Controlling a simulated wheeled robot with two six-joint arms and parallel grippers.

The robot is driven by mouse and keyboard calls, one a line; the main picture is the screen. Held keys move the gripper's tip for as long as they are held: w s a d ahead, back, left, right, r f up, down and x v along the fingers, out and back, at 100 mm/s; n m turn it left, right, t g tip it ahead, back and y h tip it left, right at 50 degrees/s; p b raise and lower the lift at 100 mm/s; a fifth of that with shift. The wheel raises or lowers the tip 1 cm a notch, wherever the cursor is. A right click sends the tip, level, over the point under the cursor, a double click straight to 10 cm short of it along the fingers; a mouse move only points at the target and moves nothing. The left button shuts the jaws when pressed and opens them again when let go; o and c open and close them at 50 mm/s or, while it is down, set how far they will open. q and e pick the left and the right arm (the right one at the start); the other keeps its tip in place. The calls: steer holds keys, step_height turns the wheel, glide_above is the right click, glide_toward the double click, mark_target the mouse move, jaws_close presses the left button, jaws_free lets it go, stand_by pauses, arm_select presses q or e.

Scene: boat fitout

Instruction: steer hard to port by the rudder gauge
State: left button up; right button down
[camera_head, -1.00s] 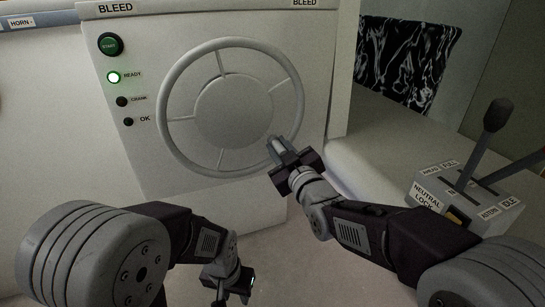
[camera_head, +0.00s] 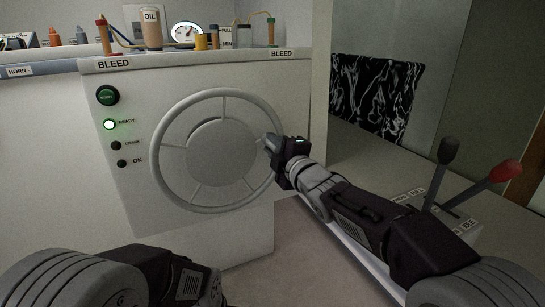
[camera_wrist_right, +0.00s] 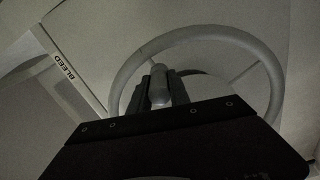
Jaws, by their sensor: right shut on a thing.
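The grey spoked steering wheel (camera_head: 163,126) is on the front of the white console. My right gripper (camera_head: 268,143) is at the right side of its rim. In the right wrist view, the wheel (camera_wrist_right: 205,32) fills the upper middle, and my right gripper's fingers (camera_wrist_right: 160,88) are closed around a light grey part at the rim. Whether this is the rim or a knob on it is hard to tell. A round white dial gauge (camera_head: 186,33) stands on the console top; its marks are too small to read. Only my left arm shows, at bottom left; its gripper is out of view.
The console front (camera_head: 130,200) has a green start button (camera_head: 107,95), a lit green ready lamp (camera_head: 110,124) and dark lamps. An oil bottle (camera_head: 151,30) stands on top. At right is a lever box (camera_head: 465,228) with a dark lever and a red-knobbed lever (camera_head: 505,171).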

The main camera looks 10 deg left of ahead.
steer(key=s+a+r+n, duration=0.7)
steer(key=a+r+n, duration=0.2)
steer(key=n, duration=0.7)
steer(key=shift+a+r+b, duration=0.2)
steer(key=shift+a+b, duration=0.1)
steer(key=shift+a, duration=0.5)
steer(key=c, duration=1.2)
jaws_free()
